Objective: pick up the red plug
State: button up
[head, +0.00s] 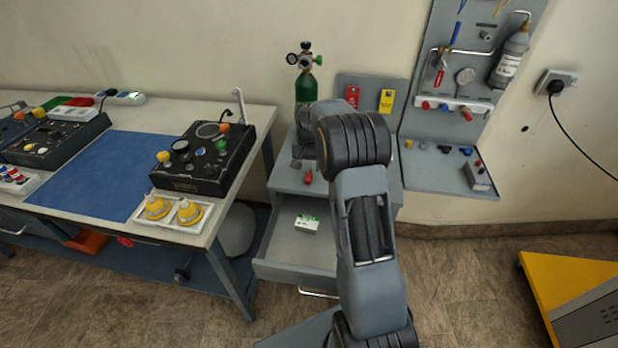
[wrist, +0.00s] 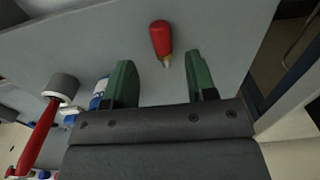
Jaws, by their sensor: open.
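The red plug (wrist: 160,37) lies on the grey cabinet top, its red body pointing away from my gripper and its narrow pale metal tip toward it. It also shows in the head view (head: 308,177), near the front edge of the cabinet top. My gripper (wrist: 160,64) is open and empty, with its two green fingers apart. The plug's narrow tip appears between the fingertips in the wrist view, and the red body lies beyond them. I cannot tell the height of the fingers above the surface. In the head view my arm hides most of the gripper.
A green gas cylinder (head: 306,87) stands at the back of the cabinet (head: 285,178). The open drawer (head: 279,256) below holds a white box (head: 307,224). A workbench with a black trainer box (head: 203,157) is at left, a tool panel (head: 417,95) at right.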

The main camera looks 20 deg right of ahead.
aim_at(308, 177)
jog(key=shift+s+a+f, duration=0.1)
jog(key=shift+a+f, duration=0.05)
jog(key=shift+f, duration=2.4)
jog(key=shift+c, duration=0.4)
grip_shut()
